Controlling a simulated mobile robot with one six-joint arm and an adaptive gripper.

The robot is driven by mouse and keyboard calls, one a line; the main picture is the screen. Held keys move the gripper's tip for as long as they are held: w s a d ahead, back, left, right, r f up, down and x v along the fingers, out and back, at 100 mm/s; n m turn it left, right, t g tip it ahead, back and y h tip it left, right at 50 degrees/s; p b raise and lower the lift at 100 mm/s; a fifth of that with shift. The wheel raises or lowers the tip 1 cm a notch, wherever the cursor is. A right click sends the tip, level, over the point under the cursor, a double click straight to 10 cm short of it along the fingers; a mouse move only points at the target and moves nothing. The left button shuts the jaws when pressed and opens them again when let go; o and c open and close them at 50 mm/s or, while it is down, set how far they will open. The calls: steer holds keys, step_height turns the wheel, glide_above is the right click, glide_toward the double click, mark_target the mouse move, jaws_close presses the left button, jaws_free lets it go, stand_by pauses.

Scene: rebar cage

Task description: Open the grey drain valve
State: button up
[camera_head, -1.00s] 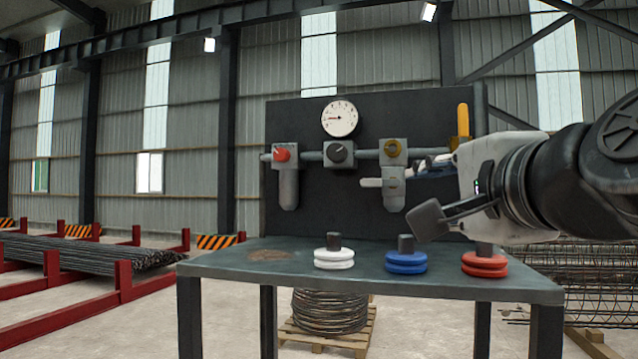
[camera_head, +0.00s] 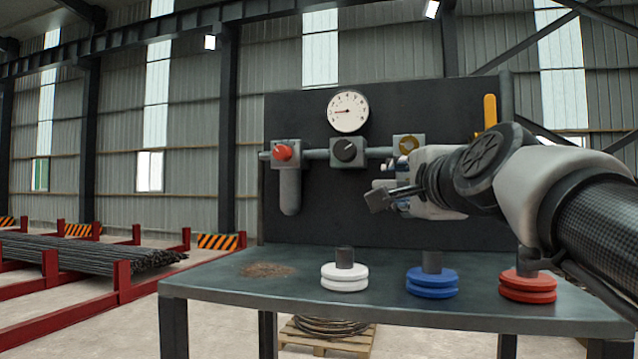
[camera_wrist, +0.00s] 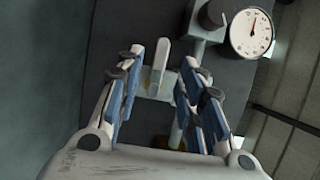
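The grey drain valve has a light grey lever (camera_wrist: 160,65), which shows in the wrist view between my fingers and ahead of the palm. In the head view its lever (camera_head: 382,184) is mostly hidden behind my gripper, below the brass-coloured knob (camera_head: 408,145). My gripper (camera_wrist: 163,60) is open, with one blue-padded finger on each side of the lever and a visible gap to both. In the head view my gripper (camera_head: 388,197) is in front of the valve. I cannot tell whether the fingertips reach past the lever.
The dark panel (camera_head: 330,215) also carries a gauge (camera_head: 348,111), a red knob (camera_head: 282,153), a black knob (camera_head: 346,151) and a yellow handle (camera_head: 490,112). White (camera_head: 344,278), blue (camera_head: 432,283) and red (camera_head: 528,285) discs stand on the bench (camera_head: 240,285) below.

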mark_target(395, 185)
steer(key=w, duration=0.5)
steer(key=shift+w+a, duration=0.15)
steer(key=shift+a, duration=0.05)
steer(key=shift+c, duration=0.6)
jaws_close()
